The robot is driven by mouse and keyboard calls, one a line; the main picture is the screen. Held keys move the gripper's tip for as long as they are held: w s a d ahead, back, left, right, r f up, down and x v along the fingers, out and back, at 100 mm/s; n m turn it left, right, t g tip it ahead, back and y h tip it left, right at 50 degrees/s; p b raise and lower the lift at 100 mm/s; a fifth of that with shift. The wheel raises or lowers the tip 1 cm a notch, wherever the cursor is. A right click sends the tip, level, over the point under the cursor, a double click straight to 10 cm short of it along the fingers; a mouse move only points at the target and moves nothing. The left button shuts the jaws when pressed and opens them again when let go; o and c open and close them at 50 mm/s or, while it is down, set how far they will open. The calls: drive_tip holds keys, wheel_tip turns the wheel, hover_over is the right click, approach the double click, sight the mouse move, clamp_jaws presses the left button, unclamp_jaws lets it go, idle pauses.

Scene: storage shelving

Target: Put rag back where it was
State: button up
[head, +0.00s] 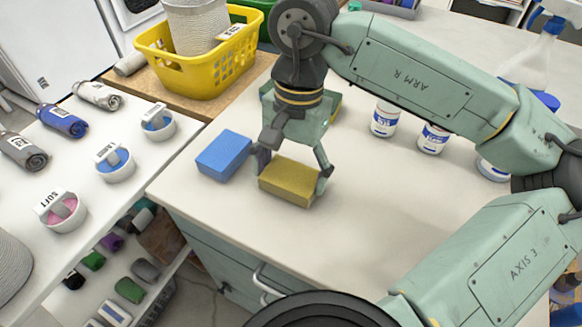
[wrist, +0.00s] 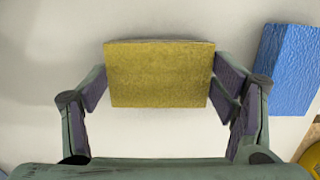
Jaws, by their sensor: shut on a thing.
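My gripper (head: 290,172) is shut on a yellow, block-shaped piece (head: 288,182), with one finger at each short end. In the wrist view the yellow piece (wrist: 160,75) sits level between both finger pads. It is at or just above the white worktop (head: 230,225), near its front edge; I cannot tell if it touches. A blue block of like shape (head: 223,155) lies just to its left. Nothing I see is plainly marked as the rag; the yellow piece looks like a sponge or folded cloth. Part of another yellow-green piece (head: 336,108) shows behind my gripper.
A yellow basket (head: 195,75) stands behind on a wooden surface. White bottles (head: 384,118) and a spray bottle (head: 541,55) stand at the right, beyond my arm. A left shelf holds rolled cloths (head: 62,120) and small tubs (head: 115,163). The worktop's front middle is clear.

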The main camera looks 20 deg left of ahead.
sight(296, 168)
drive_tip(key=o, duration=1.1)
drive_tip(key=shift+o, duration=0.2)
wheel_tip(296, 168, up, 12)
drive_tip(key=w, duration=0.1)
drive_tip(key=shift+w+d+b, duration=0.15)
drive_tip(key=shift+w+b, duration=0.25)
drive_tip(key=shift+b, duration=0.05)
drive_tip(key=shift+s, duration=0.1)
